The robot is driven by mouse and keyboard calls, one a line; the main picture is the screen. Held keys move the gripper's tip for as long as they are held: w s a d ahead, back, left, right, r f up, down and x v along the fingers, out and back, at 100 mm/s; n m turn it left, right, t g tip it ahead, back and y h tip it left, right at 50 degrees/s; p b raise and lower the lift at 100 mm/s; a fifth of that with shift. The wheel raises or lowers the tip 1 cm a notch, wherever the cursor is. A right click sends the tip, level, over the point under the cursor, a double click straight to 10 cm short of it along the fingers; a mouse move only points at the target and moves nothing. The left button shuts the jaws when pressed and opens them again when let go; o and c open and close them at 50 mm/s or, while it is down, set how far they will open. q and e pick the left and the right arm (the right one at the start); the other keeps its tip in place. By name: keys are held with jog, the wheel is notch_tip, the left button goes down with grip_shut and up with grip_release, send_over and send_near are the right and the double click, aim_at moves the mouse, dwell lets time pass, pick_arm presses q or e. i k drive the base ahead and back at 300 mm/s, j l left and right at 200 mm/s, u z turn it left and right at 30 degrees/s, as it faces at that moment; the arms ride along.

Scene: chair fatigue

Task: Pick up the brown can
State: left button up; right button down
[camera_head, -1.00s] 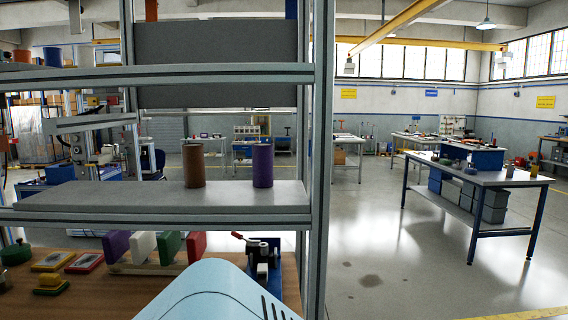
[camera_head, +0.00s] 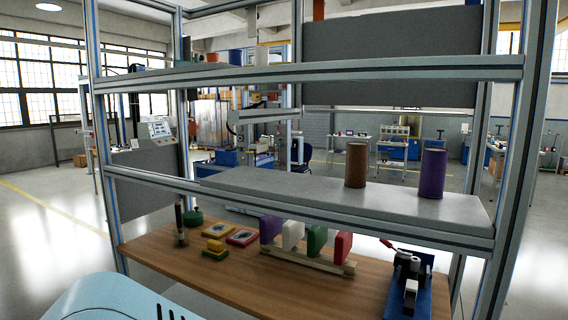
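The brown can (camera_head: 356,165) stands upright on the grey middle shelf (camera_head: 270,184), right of the picture's centre. A purple can (camera_head: 432,173) stands upright to its right, with a gap between them. Neither of my grippers shows in the head view, and nothing is seen touching the brown can.
The shelf rack has metal posts at left (camera_head: 103,150) and right (camera_head: 515,170), with an upper shelf (camera_head: 300,72) above the cans. Below, a wooden worktop (camera_head: 190,262) holds coloured blocks in a rack (camera_head: 308,262), yellow and red pads, and a blue-based device (camera_head: 408,290). Open floor lies at left.

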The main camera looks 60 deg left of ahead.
aim_at(357, 151)
jog(key=u, duration=1.2)
